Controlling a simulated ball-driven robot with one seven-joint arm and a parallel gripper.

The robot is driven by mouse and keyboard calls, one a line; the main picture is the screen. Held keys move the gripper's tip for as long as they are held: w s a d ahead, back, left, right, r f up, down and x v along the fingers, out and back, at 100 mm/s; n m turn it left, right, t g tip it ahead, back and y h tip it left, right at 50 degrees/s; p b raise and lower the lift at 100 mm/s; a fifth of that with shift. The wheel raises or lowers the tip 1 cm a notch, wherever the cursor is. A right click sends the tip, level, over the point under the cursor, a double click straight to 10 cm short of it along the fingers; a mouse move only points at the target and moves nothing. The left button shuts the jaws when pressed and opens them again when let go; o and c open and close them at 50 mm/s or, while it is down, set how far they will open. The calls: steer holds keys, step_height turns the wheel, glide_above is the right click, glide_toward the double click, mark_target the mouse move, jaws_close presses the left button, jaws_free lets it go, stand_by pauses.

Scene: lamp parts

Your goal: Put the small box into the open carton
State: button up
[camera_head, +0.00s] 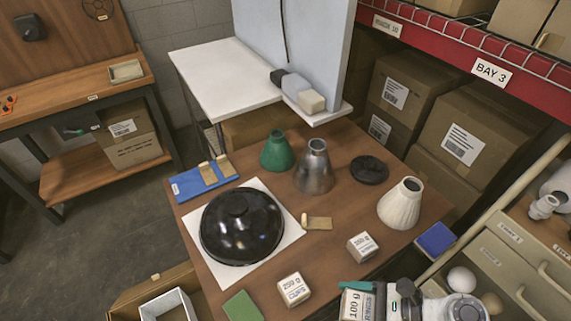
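My gripper (358,287) reaches in from the bottom right, with one teal finger along the far side of a small white box (354,305) marked 100 g. The box sits against the gripper's palm and appears held; the other finger is hidden or cut off by the bottom edge. A similar 100 g box (362,246) stands on the table beyond the gripper, and another small box (293,289) stands to its left. An open brown carton (134,294) is low at the bottom left, partly out of frame, with a white open-topped box (166,304) in or beside it.
The brown table (333,271) holds a black dome shade (241,226), green cone (277,150), metal cone (314,168), white ribbed shade (400,203) and green pad (242,306). A drawer unit (505,262) stands at right. The table's left edge lies between gripper and carton.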

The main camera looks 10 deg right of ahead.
mark_target(331, 295)
steer(key=w+f+m+t+h, duration=0.2)
steer(key=m+h, duration=0.1)
steer(key=w+f+m+t+h, duration=0.2)
steer(key=f+m+h, duration=0.1)
steer(key=w+f+m+t+h, duration=0.2)
steer(key=w+f+m+t, duration=0.1)
steer(key=shift+d+f+m+h+b, duration=0.15)
steer(key=shift+d+m+h+b, duration=0.05)
steer(key=shift+m+h+b, duration=0.2)
steer(key=w+h, duration=0.1)
steer(key=w+r+m, duration=0.1)
steer(key=w+r+m+h, duration=0.1)
steer(key=w, duration=0.1)
steer(key=shift+d+h, duration=0.3)
steer(key=shift+w+d+r+m, duration=0.1)
steer(key=shift+w+r+m, duration=0.2)
steer(key=shift+w+r, duration=0.1)
steer(key=shift+f, duration=0.1)
